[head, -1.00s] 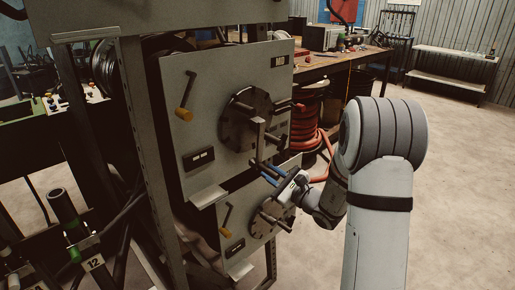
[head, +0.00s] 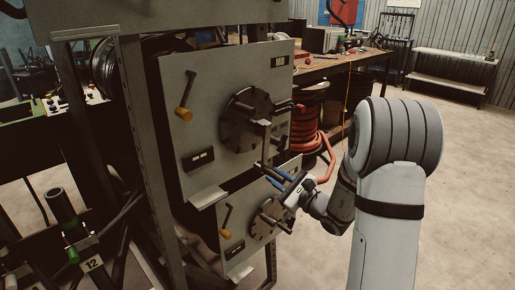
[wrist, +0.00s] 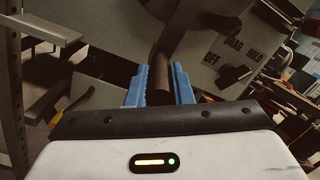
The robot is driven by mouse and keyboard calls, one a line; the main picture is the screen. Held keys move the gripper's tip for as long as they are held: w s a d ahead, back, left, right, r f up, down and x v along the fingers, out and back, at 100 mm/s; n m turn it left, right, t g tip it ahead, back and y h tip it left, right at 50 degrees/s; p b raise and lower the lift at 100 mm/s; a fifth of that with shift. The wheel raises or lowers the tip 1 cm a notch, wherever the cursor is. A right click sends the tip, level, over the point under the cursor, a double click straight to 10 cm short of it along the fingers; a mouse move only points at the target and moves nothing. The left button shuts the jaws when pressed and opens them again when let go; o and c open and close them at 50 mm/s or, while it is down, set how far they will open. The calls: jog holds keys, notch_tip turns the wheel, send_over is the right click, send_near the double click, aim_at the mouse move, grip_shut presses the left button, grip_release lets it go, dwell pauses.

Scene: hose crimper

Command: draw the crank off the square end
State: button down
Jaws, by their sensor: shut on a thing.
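The crank (head: 265,141) is a grey bar standing out in front of the round dark disc (head: 240,125) on the upper grey panel. My gripper (head: 275,178) is at its lower end, its blue fingers shut on the crank's grip. In the wrist view the dark crank (wrist: 178,32) runs from the top down between the blue fingers of my gripper (wrist: 160,88). The square end is hidden; I cannot tell whether the crank still touches it.
A lower panel (head: 236,243) with its own disc and pegs stands just below my gripper. A red hose reel (head: 307,120) stands behind. The floor (head: 462,180) to the right is clear.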

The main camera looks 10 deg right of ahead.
aim_at(284, 181)
jog(key=shift+s+d, duration=0.2)
jog(key=shift+s, duration=0.1)
jog(key=shift+b+v, duration=0.55)
jog(key=shift+v, duration=0.85)
jog(key=shift+r, duration=0.15)
